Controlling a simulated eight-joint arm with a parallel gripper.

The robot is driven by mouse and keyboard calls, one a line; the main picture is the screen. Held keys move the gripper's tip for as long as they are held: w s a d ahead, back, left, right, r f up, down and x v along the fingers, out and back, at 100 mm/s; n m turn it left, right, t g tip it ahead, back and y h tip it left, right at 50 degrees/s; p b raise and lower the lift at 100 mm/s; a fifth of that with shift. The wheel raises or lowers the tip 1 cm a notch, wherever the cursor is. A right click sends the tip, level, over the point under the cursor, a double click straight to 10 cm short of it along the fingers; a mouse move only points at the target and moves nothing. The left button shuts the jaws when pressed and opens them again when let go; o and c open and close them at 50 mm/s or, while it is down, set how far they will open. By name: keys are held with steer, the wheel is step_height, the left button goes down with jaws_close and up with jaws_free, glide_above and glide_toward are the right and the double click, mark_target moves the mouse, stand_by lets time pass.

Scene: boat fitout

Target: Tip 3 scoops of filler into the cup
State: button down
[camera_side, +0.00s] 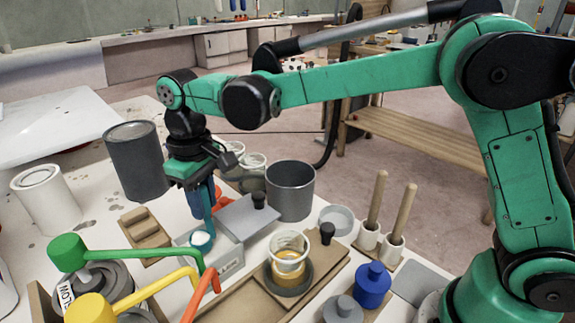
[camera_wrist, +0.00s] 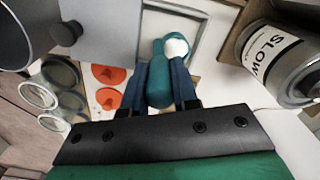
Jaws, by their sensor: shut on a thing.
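My gripper (camera_side: 207,207) points down over a grey open filler box (camera_side: 228,262). It is shut on a teal scoop (camera_wrist: 158,88), whose handle lies between the dark blue fingers in the wrist view. White filler (camera_wrist: 177,47) shows at the scoop's end, and the scoop's bowl (camera_side: 201,238) also shows white in the side view, at the box. I cannot tell whether the bowl is in the filler or just above it. The clear cup (camera_side: 289,246) stands upright to the right of the box, with amber liquid low inside it. The box's inside is partly hidden.
A grey lid or plate (camera_side: 247,213) with a black knob lies behind the box. A grey metal pot (camera_side: 290,190) stands beyond it. Green, yellow and orange pump handles (camera_side: 145,240) reach in at the front left. Pestle-like sticks (camera_side: 377,205) and a blue weight (camera_side: 372,285) stand right of the cup.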

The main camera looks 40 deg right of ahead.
steer(key=shift+r, duration=2.3)
steer(key=s+d+n, duration=0.8)
steer(key=n, duration=0.3)
steer(key=s+a+t+h, duration=0.1)
steer(key=s+t, duration=0.1)
steer(key=s+a+t+h, duration=0.1)
steer(key=s+t+h, duration=0.1)
steer(key=t, duration=0.1)
steer(key=s+a+t+h, duration=0.1)
steer(key=t, duration=0.1)
steer(key=shift+s+a+f+n+t+h, duration=0.1)
steer(key=shift+s+f+n+t+h, duration=0.2)
steer(key=shift+s+f+h, duration=0.1)
steer(key=shift+s+a+f+t+h, duration=0.25)
steer(key=shift+s+t+h, duration=0.2)
steer(key=shift+t, duration=0.15)
steer(key=shift+s+a+f+t+h, duration=0.1)
steer(key=shift+s+a+t+h, duration=0.1)
steer(key=shift+s+t+h, duration=0.3)
steer(key=shift+w, duration=0.15)
